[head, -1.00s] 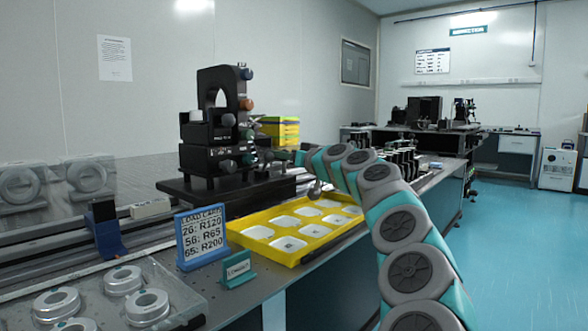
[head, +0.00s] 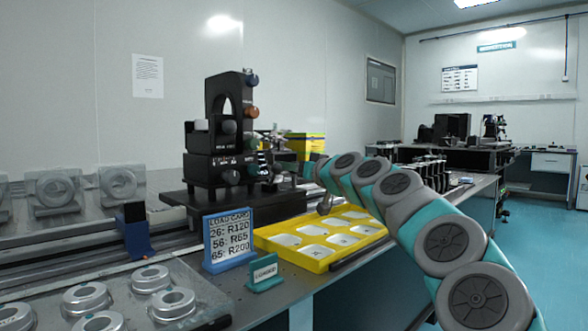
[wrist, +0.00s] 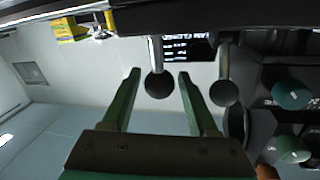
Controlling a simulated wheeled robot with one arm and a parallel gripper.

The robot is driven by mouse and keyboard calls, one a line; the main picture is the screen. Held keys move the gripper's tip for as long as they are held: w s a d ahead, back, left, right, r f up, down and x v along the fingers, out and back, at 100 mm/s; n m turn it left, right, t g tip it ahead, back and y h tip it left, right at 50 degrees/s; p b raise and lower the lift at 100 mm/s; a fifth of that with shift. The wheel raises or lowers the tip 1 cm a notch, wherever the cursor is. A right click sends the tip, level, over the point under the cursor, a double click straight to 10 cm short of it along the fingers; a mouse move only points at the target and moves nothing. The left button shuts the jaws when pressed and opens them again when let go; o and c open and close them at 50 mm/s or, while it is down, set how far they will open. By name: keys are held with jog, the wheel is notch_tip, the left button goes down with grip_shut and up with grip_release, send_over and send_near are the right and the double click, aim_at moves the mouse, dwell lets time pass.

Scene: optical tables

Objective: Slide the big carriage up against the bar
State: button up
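The big carriage (head: 228,140) is a tall black stage with coloured knobs on a wide black base, standing on the long rail. A dark block with a blue foot (head: 135,228) stands at the rail left of it, apparently apart from the base. I cannot tell for sure which is the bar. My gripper (wrist: 159,73) has its two green fingers apart, one each side of a ball-ended rod (wrist: 158,86). A second ball-ended rod (wrist: 223,92) is outside the fingers. Contact is unclear.
A yellow tray (head: 262,243) lies at the table's front edge below my arm. A load card (head: 228,238) and a small green sign (head: 264,274) stand beside it. Metal rings (head: 88,297) lie front left. Yellow bins (head: 306,144) stand behind.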

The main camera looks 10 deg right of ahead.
jog(key=shift+o, duration=0.7)
jog(key=shift+s+d, duration=0.15)
jog(key=v, duration=0.7)
jog(key=shift+s, duration=0.3)
jog(key=shift+w+r, duration=0.1)
jog(key=shift+w, duration=0.05)
